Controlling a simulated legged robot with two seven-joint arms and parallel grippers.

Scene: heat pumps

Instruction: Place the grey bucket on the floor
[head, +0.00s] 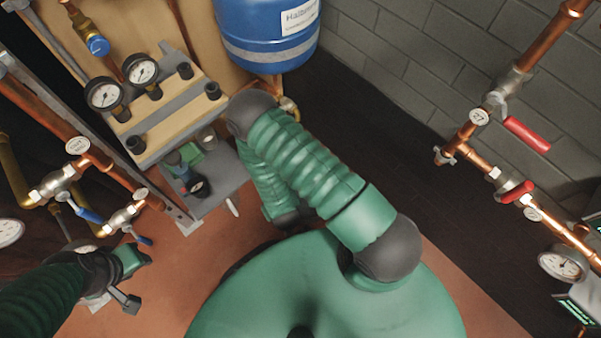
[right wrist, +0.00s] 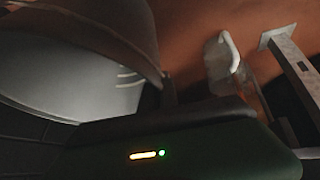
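The grey bucket (right wrist: 70,85) fills the left of the right wrist view, very close to the camera. I look past its dark rim at a pale grey inside with short light lines. In the head view my own arm and body hide the bucket. My right gripper is hidden there too, behind the green right arm; the right wrist view shows green housing with lit indicators but no clear fingertips, so its grip on the bucket cannot be told. My left gripper (head: 122,296) is at the lower left of the head view, away from the bucket, its finger gap unclear.
A grey shelf (head: 218,200) with small items stands below a board with gauges (head: 142,69). A blue tank (head: 265,35) hangs at the top. Copper pipes with valves line both sides. Reddish floor (head: 165,290) shows around me. A grey metal leg (right wrist: 292,68) stands at the right of the right wrist view.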

